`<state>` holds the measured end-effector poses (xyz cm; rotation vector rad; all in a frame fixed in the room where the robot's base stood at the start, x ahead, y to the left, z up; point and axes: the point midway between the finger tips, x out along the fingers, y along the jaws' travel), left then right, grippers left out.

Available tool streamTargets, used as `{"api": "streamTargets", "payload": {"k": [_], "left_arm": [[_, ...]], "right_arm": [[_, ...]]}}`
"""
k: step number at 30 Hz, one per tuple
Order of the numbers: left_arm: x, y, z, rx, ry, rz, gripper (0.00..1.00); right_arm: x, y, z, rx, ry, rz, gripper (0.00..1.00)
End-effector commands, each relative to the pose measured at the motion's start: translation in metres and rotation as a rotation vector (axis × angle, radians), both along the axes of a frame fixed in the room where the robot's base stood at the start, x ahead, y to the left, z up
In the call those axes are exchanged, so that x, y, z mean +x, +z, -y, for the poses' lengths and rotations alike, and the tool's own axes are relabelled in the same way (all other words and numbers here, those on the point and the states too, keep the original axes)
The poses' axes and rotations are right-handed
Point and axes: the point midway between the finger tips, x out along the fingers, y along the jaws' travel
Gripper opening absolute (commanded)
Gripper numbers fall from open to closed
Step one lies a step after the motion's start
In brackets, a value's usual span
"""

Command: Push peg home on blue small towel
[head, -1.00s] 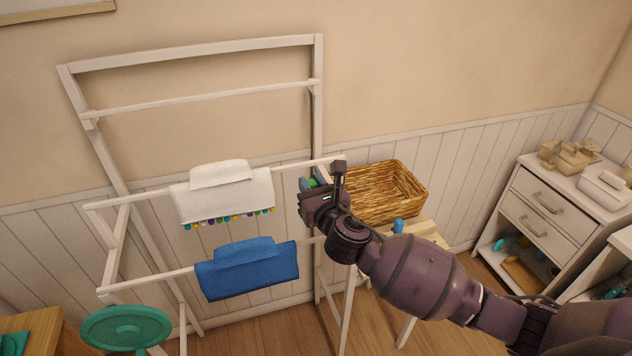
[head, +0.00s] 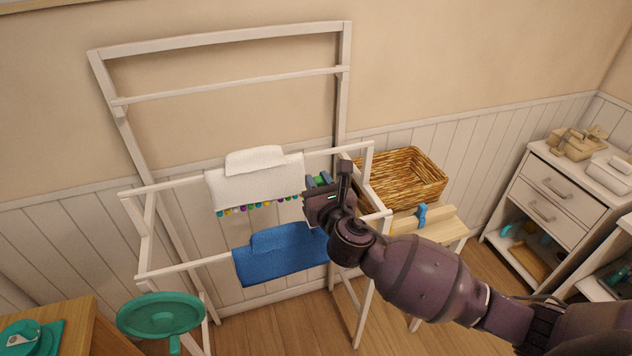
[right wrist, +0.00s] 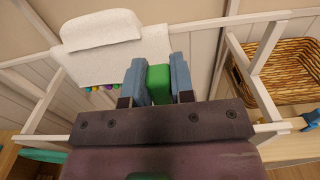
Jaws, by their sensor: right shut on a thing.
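The blue small towel (head: 285,253) hangs folded over the lower front rail of the white drying rack (head: 245,30). My right gripper (head: 318,182) is shut on a green peg (right wrist: 159,84), held between its two blue-grey fingers in the right wrist view. In the head view the gripper appears above the blue towel's right end and just right of the white towel (head: 255,185), with the peg apart from the blue towel in the picture. The wrist hides the towel's right edge. My left gripper is not in view.
The white towel has a coloured fringe. A wicker basket (head: 400,158) and a blue object (head: 422,215) sit on a wooden stand at right. A teal round disc (head: 160,314) stands at front left. White drawers (head: 545,195) are far right.

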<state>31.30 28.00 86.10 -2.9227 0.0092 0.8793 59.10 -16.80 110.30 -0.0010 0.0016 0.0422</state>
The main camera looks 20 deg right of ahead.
Motion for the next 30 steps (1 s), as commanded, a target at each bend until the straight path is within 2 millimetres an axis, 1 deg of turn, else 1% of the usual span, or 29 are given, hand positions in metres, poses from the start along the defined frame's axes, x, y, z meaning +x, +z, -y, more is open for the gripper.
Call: {"api": "streamTargets", "payload": {"k": [11, 16, 23, 30], "left_arm": [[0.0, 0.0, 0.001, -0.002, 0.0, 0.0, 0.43], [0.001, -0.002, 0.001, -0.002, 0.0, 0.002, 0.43], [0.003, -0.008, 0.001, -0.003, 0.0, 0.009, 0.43], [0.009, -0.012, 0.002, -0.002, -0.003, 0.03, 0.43]], "right_arm": [[0.0, 0.0, 0.001, 0.0, -0.008, -0.001, 0.0], [0.0, -0.004, 0.001, 0.001, -0.008, -0.001, 0.0], [0.0, -0.018, 0.002, 0.0, -0.009, 0.0, 0.0], [0.0, -0.037, 0.001, 0.001, -0.007, -0.001, 0.0]]}}
